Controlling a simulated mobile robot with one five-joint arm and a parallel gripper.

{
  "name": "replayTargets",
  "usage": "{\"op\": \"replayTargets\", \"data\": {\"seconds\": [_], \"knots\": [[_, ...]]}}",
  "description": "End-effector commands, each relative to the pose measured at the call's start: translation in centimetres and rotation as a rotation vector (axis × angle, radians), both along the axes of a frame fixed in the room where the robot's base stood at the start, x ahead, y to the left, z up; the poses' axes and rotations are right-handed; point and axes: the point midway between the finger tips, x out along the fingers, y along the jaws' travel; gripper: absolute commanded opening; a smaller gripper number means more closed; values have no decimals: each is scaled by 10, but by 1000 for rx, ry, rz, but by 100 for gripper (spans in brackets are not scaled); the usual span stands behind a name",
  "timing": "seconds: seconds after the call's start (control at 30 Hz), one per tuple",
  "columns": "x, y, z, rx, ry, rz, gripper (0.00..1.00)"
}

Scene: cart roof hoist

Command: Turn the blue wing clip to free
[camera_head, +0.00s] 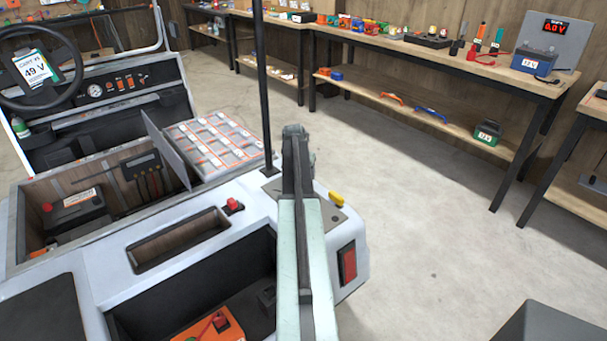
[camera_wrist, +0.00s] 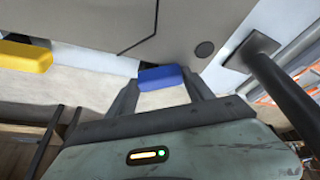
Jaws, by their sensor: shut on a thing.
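The blue wing clip (camera_wrist: 162,77) is a small blue block at the edge of the cart's pale panel in the wrist view. My gripper (camera_wrist: 163,88) has its two dark fingers on either side of the clip and is shut on it. In the head view my arm reaches forward over the cart's corner, and the blue clip is hidden behind it. The clip's mount and exact turn cannot be made out.
A yellow clip (camera_head: 337,200) sits on the cart's corner, right of my arm; it also shows in the wrist view (camera_wrist: 25,56). A black post (camera_head: 262,90) rises close by. A red switch (camera_head: 233,205) lies left. Open floor separates the cart from the workbench (camera_head: 440,52).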

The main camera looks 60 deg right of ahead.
Motion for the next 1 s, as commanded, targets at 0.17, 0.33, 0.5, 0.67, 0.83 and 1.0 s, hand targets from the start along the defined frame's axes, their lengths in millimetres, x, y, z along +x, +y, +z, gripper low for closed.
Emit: {"op": "replayTargets", "data": {"seconds": [0.17,0.33,0.5,0.67,0.83,1.0], "knots": [[2,-5,0,-3,2,-163,20],[2,-8,0,-3,1,-308,20],[2,-10,0,-2,1,-425,20],[2,-11,0,-2,1,-505,20],[2,-11,0,-1,1,-558,20],[1,-11,0,-2,1,-580,20]]}}
